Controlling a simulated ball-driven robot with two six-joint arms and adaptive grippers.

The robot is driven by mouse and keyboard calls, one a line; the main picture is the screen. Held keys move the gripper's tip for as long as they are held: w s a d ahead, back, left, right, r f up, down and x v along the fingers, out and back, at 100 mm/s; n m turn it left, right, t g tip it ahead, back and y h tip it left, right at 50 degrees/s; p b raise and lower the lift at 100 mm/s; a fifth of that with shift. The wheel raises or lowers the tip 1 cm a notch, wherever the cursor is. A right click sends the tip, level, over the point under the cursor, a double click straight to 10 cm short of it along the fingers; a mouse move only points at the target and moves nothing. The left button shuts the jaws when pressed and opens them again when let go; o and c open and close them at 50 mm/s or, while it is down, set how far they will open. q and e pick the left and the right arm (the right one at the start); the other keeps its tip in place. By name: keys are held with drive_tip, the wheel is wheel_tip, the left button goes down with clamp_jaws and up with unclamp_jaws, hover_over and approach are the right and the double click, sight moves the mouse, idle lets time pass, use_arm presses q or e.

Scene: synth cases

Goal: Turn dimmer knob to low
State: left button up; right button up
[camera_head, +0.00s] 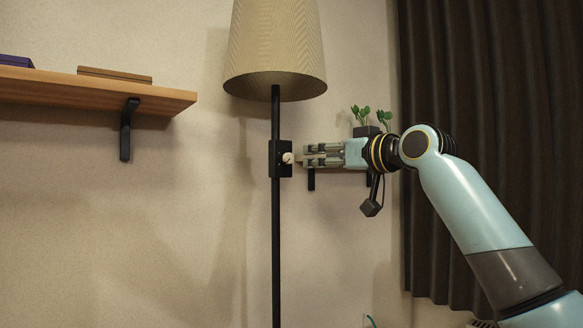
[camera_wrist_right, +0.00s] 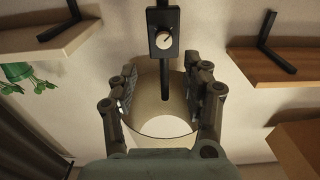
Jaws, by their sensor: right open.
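The dimmer knob (camera_head: 288,158) is a small pale round knob on a black box (camera_head: 275,159) fixed to the lamp's black pole (camera_head: 276,230). In the right wrist view the knob (camera_wrist_right: 164,41) shows a dark pointer line on its face, and the box (camera_wrist_right: 164,21) is ahead of the fingers. My right gripper (camera_head: 304,156) comes in from the right at the knob's height, its tips close to the knob. In the wrist view its two fingers (camera_wrist_right: 163,91) are spread apart with nothing between them, and the knob lies beyond them. My left gripper is not in view.
The beige lampshade (camera_head: 275,50) hangs above the box. A wooden shelf (camera_head: 90,90) with flat boxes is on the left wall. A small shelf with a potted plant (camera_head: 367,122) is behind my right wrist. A dark curtain (camera_head: 480,120) hangs at the right.

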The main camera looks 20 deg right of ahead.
sight(290, 159)
drive_tip(key=x, duration=0.3)
drive_tip(key=p+x, duration=0.1)
drive_tip(key=x, duration=0.2)
drive_tip(key=p+x, duration=0.1)
drive_tip(key=x, duration=0.3)
drive_tip(key=shift+s+a, duration=0.15)
drive_tip(key=shift+a, duration=0.15)
clamp_jaws()
